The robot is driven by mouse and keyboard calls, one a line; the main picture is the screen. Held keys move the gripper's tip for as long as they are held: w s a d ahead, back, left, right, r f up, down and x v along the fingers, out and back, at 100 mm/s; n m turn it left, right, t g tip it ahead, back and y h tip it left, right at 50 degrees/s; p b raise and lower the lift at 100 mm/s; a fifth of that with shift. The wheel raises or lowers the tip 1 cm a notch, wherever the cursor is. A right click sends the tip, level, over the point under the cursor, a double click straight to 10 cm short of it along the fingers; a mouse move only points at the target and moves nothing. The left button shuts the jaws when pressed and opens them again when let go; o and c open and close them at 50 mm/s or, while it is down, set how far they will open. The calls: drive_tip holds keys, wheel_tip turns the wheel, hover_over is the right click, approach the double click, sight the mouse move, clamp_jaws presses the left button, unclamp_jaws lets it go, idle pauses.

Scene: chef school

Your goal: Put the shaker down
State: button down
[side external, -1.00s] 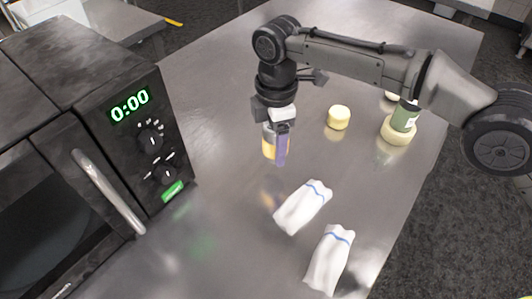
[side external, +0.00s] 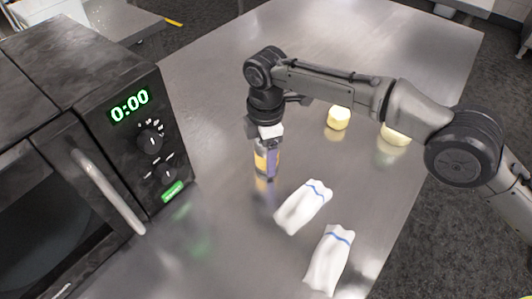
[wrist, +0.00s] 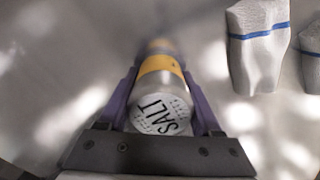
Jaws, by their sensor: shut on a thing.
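The shaker (side external: 262,162) has a yellow band. The shaker is upright, low over the steel table (side external: 215,235), left of the white cloths. Its reflection shows just below its base; I cannot tell whether the base touches the table.
Two white cloths with blue stripes, one nearer (side external: 328,260) and one farther (side external: 302,207), lie right of the shaker. A black microwave (side external: 85,150) reading 0:00 stands at left. Pale yellow round items (side external: 338,118) (side external: 396,136) sit farther back. Table around the shaker is clear.

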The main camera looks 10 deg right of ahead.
drive_tip(key=shift+f, duration=0.1)
drive_tip(key=shift+c, duration=0.3)
unclamp_jaws()
drive_tip(key=shift+r, duration=3.9)
drive_tip(key=shift+r, duration=0.1)
